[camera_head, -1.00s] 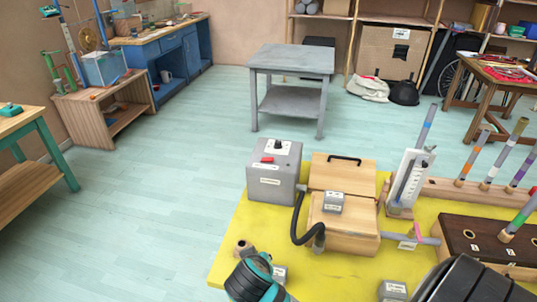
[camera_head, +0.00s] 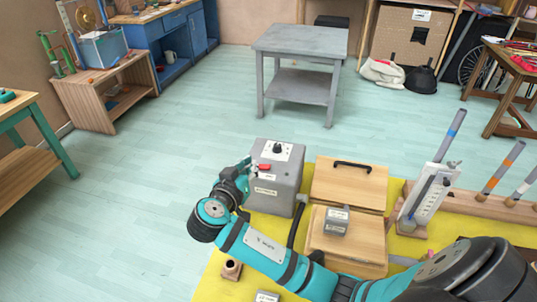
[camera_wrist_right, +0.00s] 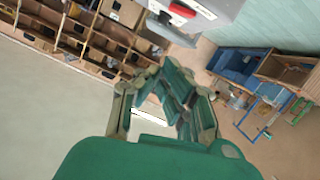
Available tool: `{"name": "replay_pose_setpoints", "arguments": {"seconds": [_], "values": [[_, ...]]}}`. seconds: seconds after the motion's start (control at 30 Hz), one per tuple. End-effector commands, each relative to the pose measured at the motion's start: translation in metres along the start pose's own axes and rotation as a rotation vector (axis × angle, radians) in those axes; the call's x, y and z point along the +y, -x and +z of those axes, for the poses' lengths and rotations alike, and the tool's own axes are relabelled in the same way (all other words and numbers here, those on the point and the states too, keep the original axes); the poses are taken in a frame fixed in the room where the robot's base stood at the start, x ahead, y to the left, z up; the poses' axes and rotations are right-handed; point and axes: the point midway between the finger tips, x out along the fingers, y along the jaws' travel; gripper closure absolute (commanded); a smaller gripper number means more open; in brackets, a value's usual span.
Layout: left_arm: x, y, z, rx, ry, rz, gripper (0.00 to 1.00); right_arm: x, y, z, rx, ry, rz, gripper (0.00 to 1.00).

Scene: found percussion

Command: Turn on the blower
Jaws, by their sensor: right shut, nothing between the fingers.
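The blower is a grey box (camera_head: 278,190) on the yellow table, with a round black knob (camera_head: 277,148) and a red switch (camera_head: 264,167) on its sloped face. Whether the switch is on or off cannot be told. My right gripper (camera_head: 246,168) is at the blower's left side, close to the red switch, shut and empty. In the right wrist view, the shut fingers (camera_wrist_right: 166,76) are below the red switch (camera_wrist_right: 182,9) and the blower's pale face. Contact with the switch is not clear. My left gripper is out of view.
A wooden box with a black handle (camera_head: 352,165) stands right of the blower, with a small grey block (camera_head: 336,220) on its lower part. A white gauge stand (camera_head: 424,195) is farther right. My right arm crosses the front of the yellow table (camera_head: 212,284). Open floor lies left.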

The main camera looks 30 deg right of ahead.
Motion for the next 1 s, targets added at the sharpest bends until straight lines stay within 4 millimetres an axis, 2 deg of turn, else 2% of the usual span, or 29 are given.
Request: {"name": "replay_pose_setpoints", "arguments": {"seconds": [0.2, 0.33, 0.47, 0.7, 0.87, 1.0], "values": [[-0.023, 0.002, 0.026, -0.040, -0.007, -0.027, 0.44, 0.000, 0.000, 0.000, -0.001, 0.001, -0.001, 1.00], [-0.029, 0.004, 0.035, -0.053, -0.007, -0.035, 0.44, 0.000, -0.004, -0.001, -0.001, 0.002, 0.000, 1.00], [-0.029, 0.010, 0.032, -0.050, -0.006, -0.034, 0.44, 0.001, -0.019, -0.002, 0.000, 0.004, 0.003, 1.00], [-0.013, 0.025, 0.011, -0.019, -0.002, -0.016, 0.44, 0.002, -0.069, -0.004, 0.001, 0.006, 0.004, 1.00], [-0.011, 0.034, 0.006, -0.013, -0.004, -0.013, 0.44, 0.002, -0.102, -0.003, 0.000, 0.004, 0.004, 1.00], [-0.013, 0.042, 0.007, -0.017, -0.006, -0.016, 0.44, 0.001, -0.106, 0.021, -0.004, 0.007, 0.000, 1.00]]}}
